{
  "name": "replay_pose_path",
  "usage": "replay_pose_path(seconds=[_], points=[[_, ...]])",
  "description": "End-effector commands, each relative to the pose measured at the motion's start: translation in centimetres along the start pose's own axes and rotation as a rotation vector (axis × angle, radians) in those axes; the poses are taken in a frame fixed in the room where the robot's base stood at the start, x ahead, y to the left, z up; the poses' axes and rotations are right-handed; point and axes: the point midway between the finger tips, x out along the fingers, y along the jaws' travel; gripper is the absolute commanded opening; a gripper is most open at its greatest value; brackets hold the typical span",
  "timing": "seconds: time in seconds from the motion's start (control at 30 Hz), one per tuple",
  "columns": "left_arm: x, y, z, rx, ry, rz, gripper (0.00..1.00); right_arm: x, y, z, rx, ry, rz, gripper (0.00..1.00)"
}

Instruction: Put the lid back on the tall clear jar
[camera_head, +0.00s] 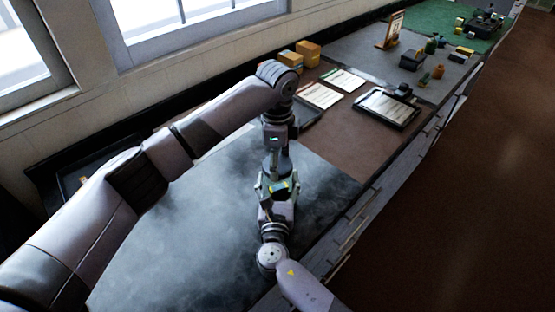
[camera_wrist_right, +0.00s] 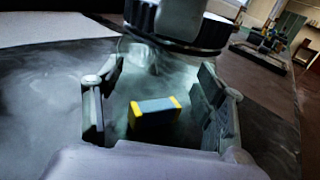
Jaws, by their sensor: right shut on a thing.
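The tall clear jar (camera_wrist_right: 126,54) stands between the fingers of my right gripper (camera_wrist_right: 155,105), which is shut on it. A blue block with yellow ends (camera_wrist_right: 155,111) shows through the clear wall. The dark lid (camera_wrist_right: 217,34) with a ribbed rim is at the top of the right wrist view, over the jar's mouth. I cannot tell whether it touches the jar. In the head view my left gripper (camera_head: 277,163) points down from above, directly over my right gripper (camera_head: 277,192). A grey part, apparently a left finger, overlaps the lid's rim; its grip is unclear.
The dark, cloudy grey worktop (camera_head: 185,230) is clear around the arms. Farther along the counter are orange-yellow boxes (camera_head: 308,50), a clipboard (camera_head: 387,108), papers (camera_head: 320,95) and several small objects. A window wall bounds the left; the counter edge drops to brown floor (camera_head: 470,220) on the right.

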Motion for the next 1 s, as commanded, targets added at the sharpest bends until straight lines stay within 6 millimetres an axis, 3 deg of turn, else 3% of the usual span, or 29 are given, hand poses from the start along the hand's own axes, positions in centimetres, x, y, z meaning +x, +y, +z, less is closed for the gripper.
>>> replay_pose_path(seconds=[0.3,0.67,0.77,1.0], points=[[0.0,0.0,0.0,-0.002,0.0,-0.001,0.85,0.0,-0.1,0.0,-0.002,0.0,-0.001,0.0],[-0.4,0.0,-0.1,-0.002,0.001,-0.002,0.85,0.0,0.0,0.0,-0.002,0.0,-0.001,0.0],[-1.6,-0.1,-0.1,-0.002,0.001,-0.003,0.85,0.0,0.0,0.0,-0.002,0.0,-0.001,0.0],[-6.6,-0.1,-0.1,-0.002,0.002,-0.004,0.85,0.0,0.0,-0.1,-0.001,0.001,0.0,0.0]])
